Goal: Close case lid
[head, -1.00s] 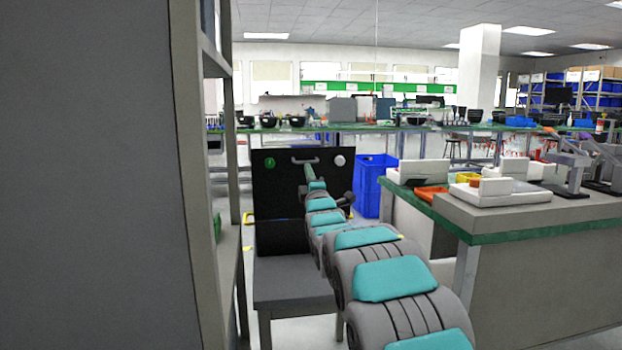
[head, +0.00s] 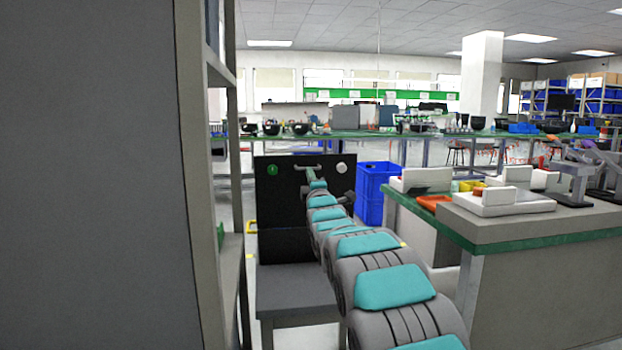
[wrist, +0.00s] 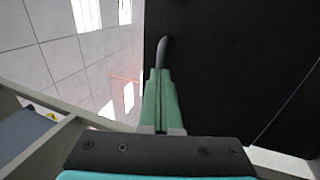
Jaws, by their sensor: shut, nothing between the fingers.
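The black case stands on a grey stand with its lid (head: 275,205) raised upright. The lid has a grey handle (head: 304,167) near its top edge, with a green disc on the left and a white disc on the right. My gripper (head: 312,174) appears in front of the lid just below the handle, partly hidden by my arm. In the wrist view the green fingers of my gripper (wrist: 160,78) are shut and empty. The black lid (wrist: 225,60) fills the right side there. A curved grey piece, probably the handle (wrist: 162,50), shows just beyond the fingertips; contact is unclear.
The grey stand (head: 290,288) carries the case. A tall grey cabinet (head: 100,180) and shelf frame (head: 232,265) stand close on the left. A workbench (head: 540,260) with white devices is on the right. A blue bin (head: 372,190) stands behind the case.

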